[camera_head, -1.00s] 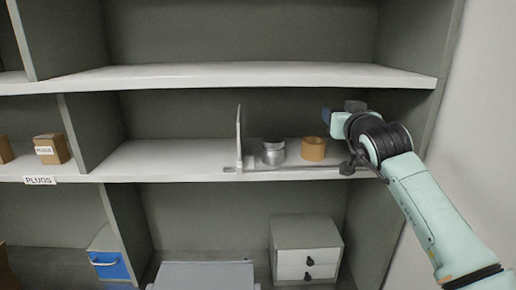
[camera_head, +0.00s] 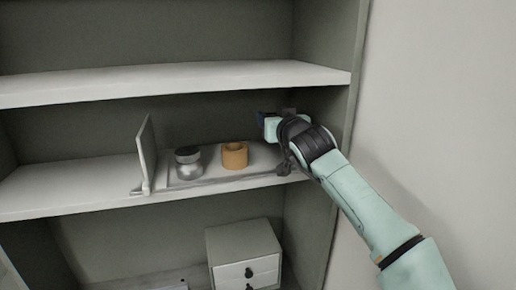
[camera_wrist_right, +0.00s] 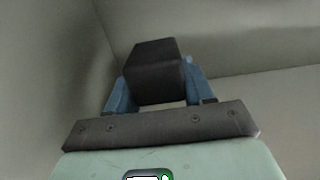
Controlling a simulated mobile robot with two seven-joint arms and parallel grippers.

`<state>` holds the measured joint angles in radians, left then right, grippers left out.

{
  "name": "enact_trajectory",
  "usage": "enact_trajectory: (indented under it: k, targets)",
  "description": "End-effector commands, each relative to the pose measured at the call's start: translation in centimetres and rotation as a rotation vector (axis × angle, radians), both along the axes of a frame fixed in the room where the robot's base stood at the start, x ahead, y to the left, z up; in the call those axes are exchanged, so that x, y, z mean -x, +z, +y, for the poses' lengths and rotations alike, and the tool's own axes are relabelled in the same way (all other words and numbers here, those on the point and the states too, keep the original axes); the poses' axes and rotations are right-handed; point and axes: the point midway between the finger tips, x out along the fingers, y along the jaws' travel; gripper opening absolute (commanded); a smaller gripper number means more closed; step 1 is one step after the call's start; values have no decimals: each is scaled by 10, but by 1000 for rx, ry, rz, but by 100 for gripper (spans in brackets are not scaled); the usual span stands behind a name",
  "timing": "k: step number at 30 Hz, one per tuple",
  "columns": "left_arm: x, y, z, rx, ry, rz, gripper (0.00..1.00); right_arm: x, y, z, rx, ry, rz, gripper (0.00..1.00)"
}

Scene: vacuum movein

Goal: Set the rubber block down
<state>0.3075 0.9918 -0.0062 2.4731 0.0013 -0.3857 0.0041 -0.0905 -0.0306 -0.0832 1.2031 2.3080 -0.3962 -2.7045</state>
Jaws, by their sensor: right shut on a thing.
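The rubber block (camera_wrist_right: 158,70) is a black block, seen close in the right wrist view. It sits between the two blue fingers of my right gripper (camera_wrist_right: 155,88), which is shut on it. In the head view my right gripper (camera_head: 274,122) is over the right end of the middle shelf (camera_head: 80,190), to the right of the orange ring (camera_head: 235,155). The wrist and arm partly hide the gripper there, and I cannot tell how high the block is above the shelf. My left gripper is not in view.
A silver jar with a dark lid (camera_head: 188,163) stands left of the orange ring. An upright grey panel (camera_head: 147,155) stands left of the jar, and a thin rail runs along the shelf front. The upper shelf (camera_head: 180,80) is overhead, and a side wall closes the right.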

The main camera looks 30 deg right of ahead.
Motion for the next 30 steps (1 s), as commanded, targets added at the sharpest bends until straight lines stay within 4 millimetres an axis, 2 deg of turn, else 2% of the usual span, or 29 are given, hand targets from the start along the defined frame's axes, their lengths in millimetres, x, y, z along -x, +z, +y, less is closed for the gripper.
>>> enact_trajectory:
  k: [4, 11, 15, 24, 30]
  targets:
    - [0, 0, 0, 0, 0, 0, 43, 1, -25, -1, 1, -1, 1, 12]
    - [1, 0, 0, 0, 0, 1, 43, 0, -38, -1, 0, -3, -2, 12]
    - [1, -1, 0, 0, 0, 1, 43, 1, -55, -1, 1, -1, 1, 12]
    - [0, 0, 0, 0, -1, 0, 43, 0, -74, 0, 2, 0, -2, 12]
    - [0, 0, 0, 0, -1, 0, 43, 0, -75, 0, 0, 1, -2, 12]
